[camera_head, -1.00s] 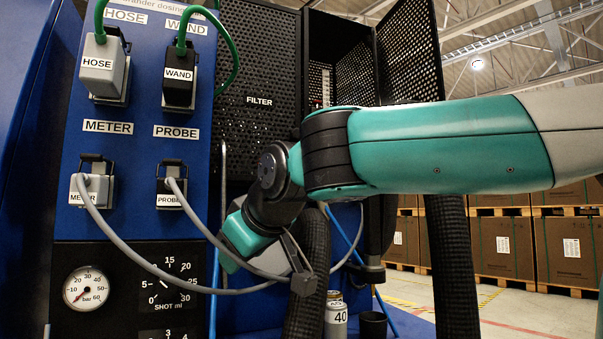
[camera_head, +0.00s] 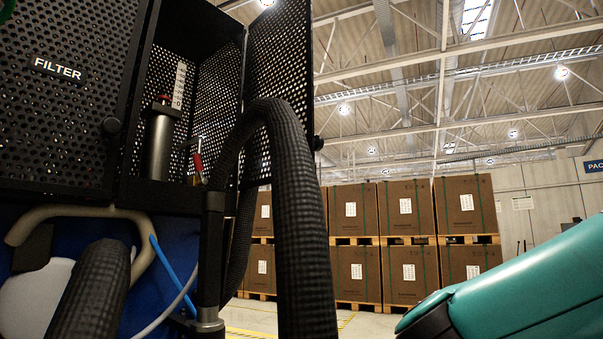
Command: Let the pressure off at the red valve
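A small red valve handle (camera_head: 198,160) stands upright inside the open black mesh filter cabinet (camera_head: 75,188), near its lower right. Beside it on the left is a metal cylinder (camera_head: 158,145) with a dark top, and a white graduated scale (camera_head: 179,86) rises behind that. The mesh door on the right side of the compartment is swung open. My gripper is not in view; only a teal link of my arm shows at the lower right.
A thick black corrugated hose (camera_head: 292,210) arches in front of the cabinet's right side, close to the valve. Another hose (camera_head: 92,290) and a blue tube (camera_head: 172,272) hang below. Boxes on pallets (camera_head: 405,215) stand far behind. The space between hose and arm looks free.

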